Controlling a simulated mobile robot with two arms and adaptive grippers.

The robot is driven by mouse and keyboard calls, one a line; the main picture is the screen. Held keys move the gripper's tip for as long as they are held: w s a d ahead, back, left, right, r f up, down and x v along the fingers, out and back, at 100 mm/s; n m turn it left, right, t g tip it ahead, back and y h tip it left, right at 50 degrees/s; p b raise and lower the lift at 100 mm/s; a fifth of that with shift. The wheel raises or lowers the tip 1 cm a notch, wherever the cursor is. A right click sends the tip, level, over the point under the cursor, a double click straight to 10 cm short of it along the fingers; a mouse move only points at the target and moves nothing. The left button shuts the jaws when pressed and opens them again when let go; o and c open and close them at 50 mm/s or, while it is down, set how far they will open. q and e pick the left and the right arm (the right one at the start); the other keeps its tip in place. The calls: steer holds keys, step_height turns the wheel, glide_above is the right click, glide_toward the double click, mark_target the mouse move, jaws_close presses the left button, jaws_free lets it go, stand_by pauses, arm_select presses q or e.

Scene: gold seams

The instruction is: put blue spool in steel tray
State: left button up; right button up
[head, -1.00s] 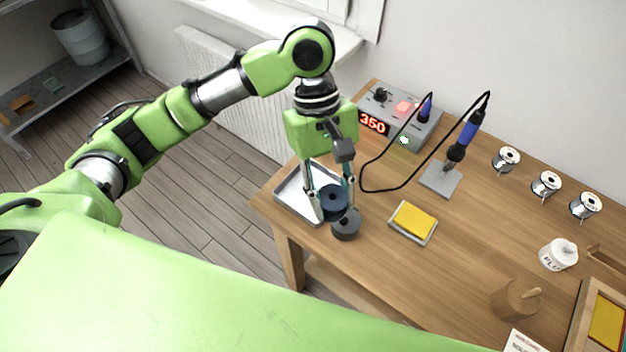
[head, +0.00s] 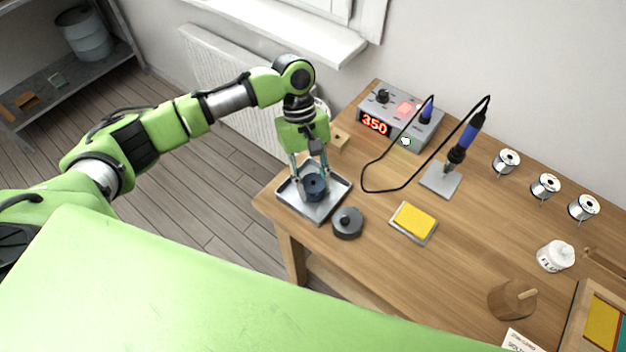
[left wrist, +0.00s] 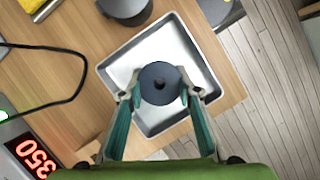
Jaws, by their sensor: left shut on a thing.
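The blue spool (head: 315,187) is dark blue with a hole in its middle. My left gripper (head: 312,180) is shut on it, with a finger on either side. The steel tray (head: 340,184) is a shallow metal tray at the left end of the table, and the spool is over its inside. In the left wrist view the spool (left wrist: 160,83) lies between the fingertips, with the tray (left wrist: 118,70) around it on all sides. I cannot tell whether the spool touches the tray floor. My right gripper is not in view.
A yellow sponge (head: 414,221) lies further right. The soldering station (head: 400,118) and its cable are behind.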

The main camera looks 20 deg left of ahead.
arm_select(q)
steer(key=o, duration=1)
steer(key=shift+f, duration=0.1)
steer(key=shift+w+r, duration=0.1)
steer(key=shift+r, duration=0.25)
steer(key=shift+b+v, duration=0.95)
steer(key=shift+v, duration=4.85)
